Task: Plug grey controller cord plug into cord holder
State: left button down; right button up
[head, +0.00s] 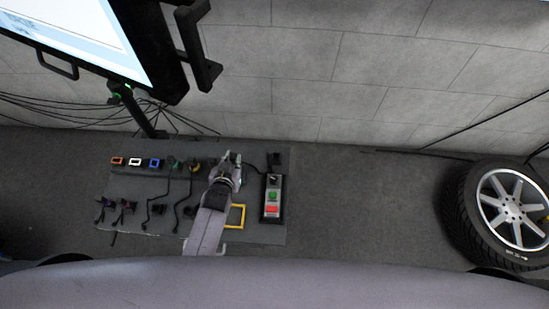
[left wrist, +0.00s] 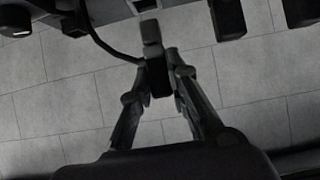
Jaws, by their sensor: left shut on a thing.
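My left gripper (head: 233,160) reaches over the panel in the head view. In the left wrist view its fingers (left wrist: 160,70) are shut on the grey controller cord plug (left wrist: 151,33), a small dark grey block whose tip points up in the picture. A black cord (left wrist: 103,42) curves in to the plug from the upper left. The controller (head: 272,197), a grey box with green and red buttons, sits at the right of the panel. I cannot clearly make out the cord holder; a pale fitting (left wrist: 145,5) shows just beyond the plug tip, and contact cannot be told. My right gripper is not in view.
The dark panel (head: 262,234) carries orange (head: 117,160), white (head: 135,161) and blue (head: 154,162) sockets, cords and a yellow frame (head: 237,216). A monitor (head: 150,60) hangs above left. A wheel (head: 512,208) stands at right. Floor between panel and wheel is clear.

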pick_arm(q)
jog(key=s+p, duration=0.3)
jog(key=s, duration=0.5)
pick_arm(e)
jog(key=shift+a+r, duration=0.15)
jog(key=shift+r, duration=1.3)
